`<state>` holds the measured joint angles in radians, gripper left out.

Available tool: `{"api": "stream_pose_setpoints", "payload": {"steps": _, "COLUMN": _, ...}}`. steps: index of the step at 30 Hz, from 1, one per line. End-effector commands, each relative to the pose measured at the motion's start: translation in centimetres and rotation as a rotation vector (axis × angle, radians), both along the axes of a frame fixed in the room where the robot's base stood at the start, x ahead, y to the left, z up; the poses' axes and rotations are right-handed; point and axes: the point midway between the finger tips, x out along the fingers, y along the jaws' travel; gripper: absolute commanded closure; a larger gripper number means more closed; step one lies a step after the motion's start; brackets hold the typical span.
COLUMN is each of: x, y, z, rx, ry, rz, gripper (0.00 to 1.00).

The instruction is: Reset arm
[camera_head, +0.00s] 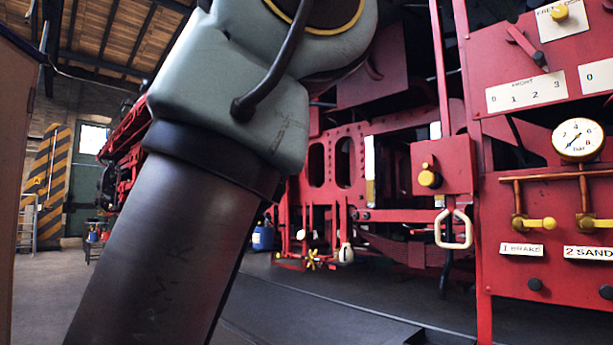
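The only view is from the head camera. My arm fills its left and middle, with a dark link rising from the bottom to a grey-green joint at the top. My gripper does not show, so I cannot tell its state or what it holds.
A red control panel (520,130) stands close on the right, with a gauge (578,139), yellow-handled levers (535,223) and a white loop handle (453,230). Red machinery (400,190) fills the middle. Open floor (50,285) lies at left, near a striped barrier (52,180).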

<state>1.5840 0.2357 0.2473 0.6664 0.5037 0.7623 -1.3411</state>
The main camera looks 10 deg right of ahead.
Motion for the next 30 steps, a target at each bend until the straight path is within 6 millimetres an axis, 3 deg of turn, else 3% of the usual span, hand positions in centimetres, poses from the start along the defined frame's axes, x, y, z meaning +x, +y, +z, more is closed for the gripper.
{"api": "stream_pose_setpoints", "payload": {"steps": 10, "x": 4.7, "y": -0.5, "z": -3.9, "rx": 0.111, "ry": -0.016, "rz": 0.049, "gripper": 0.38}}
{"api": "stream_pose_setpoints", "payload": {"steps": 17, "x": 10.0, "y": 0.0, "z": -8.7, "rx": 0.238, "ry": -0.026, "rz": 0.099, "gripper": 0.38}}
{"api": "stream_pose_setpoints", "payload": {"steps": 23, "x": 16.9, "y": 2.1, "z": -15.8, "rx": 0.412, "ry": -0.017, "rz": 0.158, "gripper": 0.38}}
{"api": "stream_pose_setpoints", "payload": {"steps": 26, "x": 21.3, "y": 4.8, "z": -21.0, "rx": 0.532, "ry": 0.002, "rz": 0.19, "gripper": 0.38}}
{"api": "stream_pose_setpoints", "payload": {"steps": 30, "x": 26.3, "y": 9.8, "z": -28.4, "rx": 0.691, "ry": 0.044, "rz": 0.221, "gripper": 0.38}}
